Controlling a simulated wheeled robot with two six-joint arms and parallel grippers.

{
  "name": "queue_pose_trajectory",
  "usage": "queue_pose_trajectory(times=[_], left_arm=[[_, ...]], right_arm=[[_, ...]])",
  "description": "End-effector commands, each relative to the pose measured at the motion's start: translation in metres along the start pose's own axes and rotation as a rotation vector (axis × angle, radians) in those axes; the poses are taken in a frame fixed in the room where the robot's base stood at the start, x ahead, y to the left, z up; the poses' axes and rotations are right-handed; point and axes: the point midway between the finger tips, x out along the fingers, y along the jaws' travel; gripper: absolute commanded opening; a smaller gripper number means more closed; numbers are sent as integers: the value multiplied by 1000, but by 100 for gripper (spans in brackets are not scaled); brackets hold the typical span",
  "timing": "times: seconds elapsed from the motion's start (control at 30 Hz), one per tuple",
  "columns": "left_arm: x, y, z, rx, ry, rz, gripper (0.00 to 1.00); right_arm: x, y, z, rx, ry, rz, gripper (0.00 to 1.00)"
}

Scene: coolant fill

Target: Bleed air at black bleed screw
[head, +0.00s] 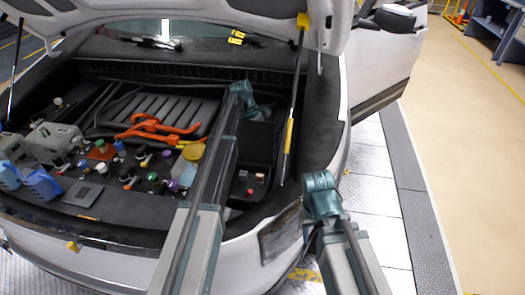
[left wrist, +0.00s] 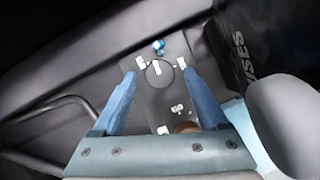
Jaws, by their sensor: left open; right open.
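I cannot pick out the black bleed screw with certainty; several small dark and coloured caps stand in the car's engine bay in the head view. My left arm reaches over the bay, and its gripper is hard to make out there. In the left wrist view my left gripper (left wrist: 160,82) is open and empty. Beyond its fingers is a dark panel (left wrist: 155,98) with a ring outline, white labels and a small blue fitting (left wrist: 159,46). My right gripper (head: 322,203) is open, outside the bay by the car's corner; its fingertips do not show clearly.
Orange hose-like parts (head: 160,129), a yellow cap (head: 193,151) and blue jugs (head: 42,184) crowd the bay. A yellow-and-black hood strut (head: 288,140) stands right of my left arm. A dark lettered box (left wrist: 245,45) is close on the right in the left wrist view.

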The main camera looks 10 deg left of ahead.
Motion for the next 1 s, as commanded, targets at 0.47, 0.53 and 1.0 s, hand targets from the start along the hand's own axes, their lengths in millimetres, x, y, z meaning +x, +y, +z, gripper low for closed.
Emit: queue_pose_trajectory(times=[0.47,0.53,1.0], left_arm=[[7,0,0,0,0,0,58],[7,0,0,0,0,0,45],[7,1,0,8,1,-3,0]], right_arm=[[6,-1,0,0,0,0,50],[6,-1,0,0,0,0,50],[7,-1,0,0,0,0,50]])
